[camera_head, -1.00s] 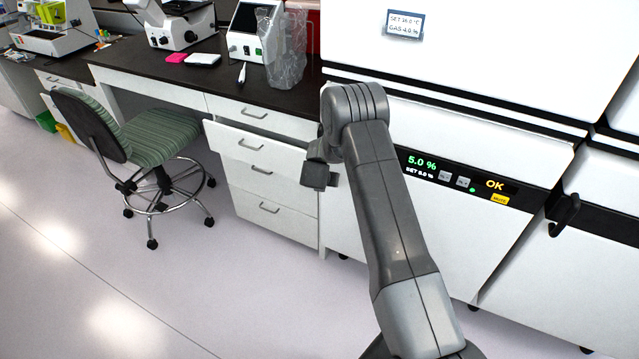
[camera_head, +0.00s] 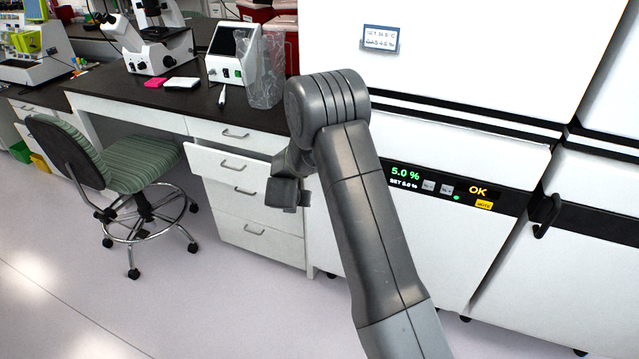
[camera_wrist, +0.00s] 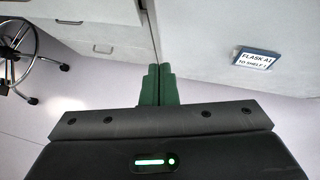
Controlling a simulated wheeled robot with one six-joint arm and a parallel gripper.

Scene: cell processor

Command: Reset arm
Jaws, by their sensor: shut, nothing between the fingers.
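My arm (camera_head: 365,220) rises from the bottom of the head view and bends at a rounded elbow in front of the white cabinets. The gripper's fingers are not clearly shown in that view. In the wrist view my gripper (camera_wrist: 158,88) has two green fingers pressed together with nothing between them. It points toward the floor and cabinet fronts and touches nothing visible.
White incubators (camera_head: 470,70) stand close at right, with a lit control panel (camera_head: 440,187) and a black handle (camera_head: 544,214). A drawer cabinet (camera_head: 245,205) stands left of the arm under a dark bench (camera_head: 185,97). A green chair (camera_head: 140,168) is at left. Open floor lies in front.

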